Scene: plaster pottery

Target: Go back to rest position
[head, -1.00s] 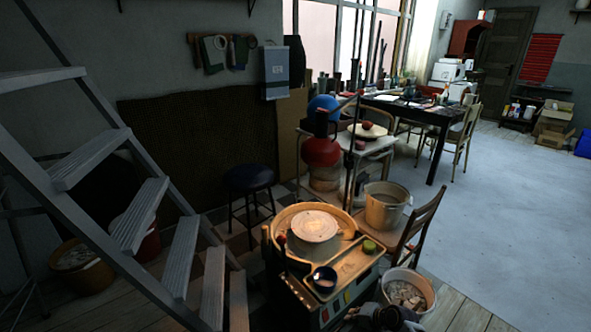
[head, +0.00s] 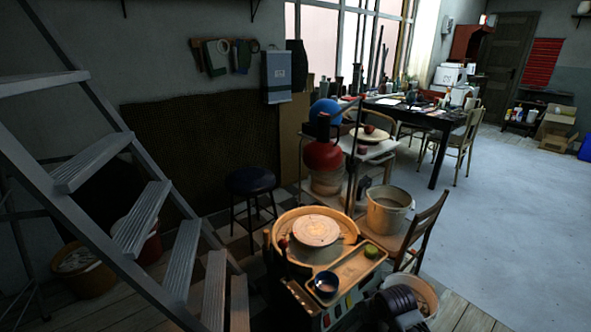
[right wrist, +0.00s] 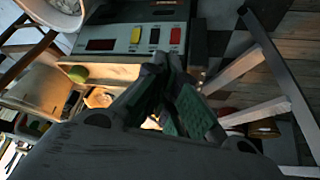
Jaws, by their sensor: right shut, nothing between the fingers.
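My right gripper (right wrist: 168,78) shows in the right wrist view with its green-padded fingers together and nothing between them. It is over the front control panel (right wrist: 133,38) of the pottery wheel, which has red and yellow buttons. In the head view a dark part of my right arm is at the bottom right, in front of the scrap bucket (head: 428,293) and beside the wheel's tray. The wheel disc (head: 316,230) is bare. A blue-rimmed cup (head: 326,284) and a green sponge (head: 371,251) rest on the tray. My left gripper is out of view.
A metal staircase (head: 185,258) fills the left side. A wooden chair (head: 424,232) and a large pot (head: 388,210) stand right of the wheel. A dark stool (head: 250,181) is behind it. Open floor (head: 520,235) lies to the right.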

